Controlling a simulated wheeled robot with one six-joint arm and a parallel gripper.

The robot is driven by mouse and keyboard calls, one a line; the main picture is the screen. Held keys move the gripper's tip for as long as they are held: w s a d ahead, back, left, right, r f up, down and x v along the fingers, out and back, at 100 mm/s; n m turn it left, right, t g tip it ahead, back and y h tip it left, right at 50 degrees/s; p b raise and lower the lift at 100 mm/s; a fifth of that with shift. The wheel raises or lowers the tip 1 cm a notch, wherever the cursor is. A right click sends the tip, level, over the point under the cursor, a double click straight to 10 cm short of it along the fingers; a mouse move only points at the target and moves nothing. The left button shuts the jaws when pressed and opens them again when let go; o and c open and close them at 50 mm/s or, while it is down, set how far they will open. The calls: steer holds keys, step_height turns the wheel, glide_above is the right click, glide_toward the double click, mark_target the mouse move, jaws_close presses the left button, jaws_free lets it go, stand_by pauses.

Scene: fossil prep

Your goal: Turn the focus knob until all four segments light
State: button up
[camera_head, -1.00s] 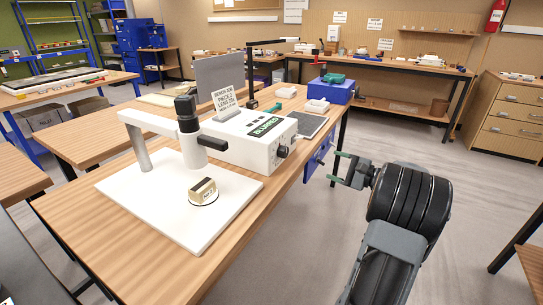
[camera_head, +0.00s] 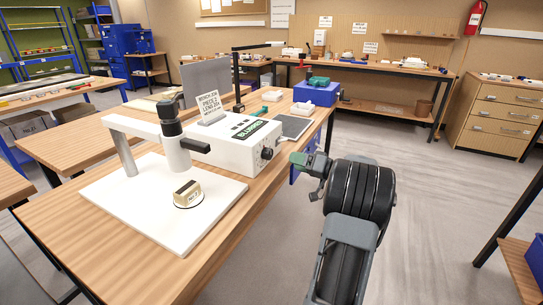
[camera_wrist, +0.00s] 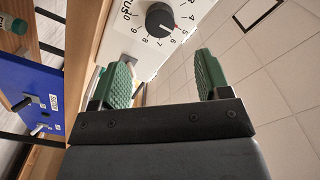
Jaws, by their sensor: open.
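The white microscope box (camera_head: 215,150) stands on the wooden bench, with a green "BLURRED" display and small dark segments on top. Its black focus knob (camera_head: 267,153) is on the front face. In the wrist view the knob (camera_wrist: 160,18) shows a red pointer mark near the 5 and 6 of a printed number dial. My gripper (camera_head: 303,162) is to the right of the knob, apart from it. In the wrist view my gripper (camera_wrist: 160,72) has its green pads spread and empty, with the knob beyond them.
A sign (camera_head: 210,105) stands on the box. A blue box (camera_head: 318,95) is farther along the bench. The floor right of the bench is open.

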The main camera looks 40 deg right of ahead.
mark_target(271, 155)
steer(key=x, duration=0.9)
steer(key=shift+w+a+p, duration=0.2)
steer(key=shift+w+p, duration=0.1)
steer(key=shift+w, duration=0.1)
steer(key=shift+c, duration=0.5)
steer(key=c, duration=0.8)
steer(key=shift+m, duration=0.3)
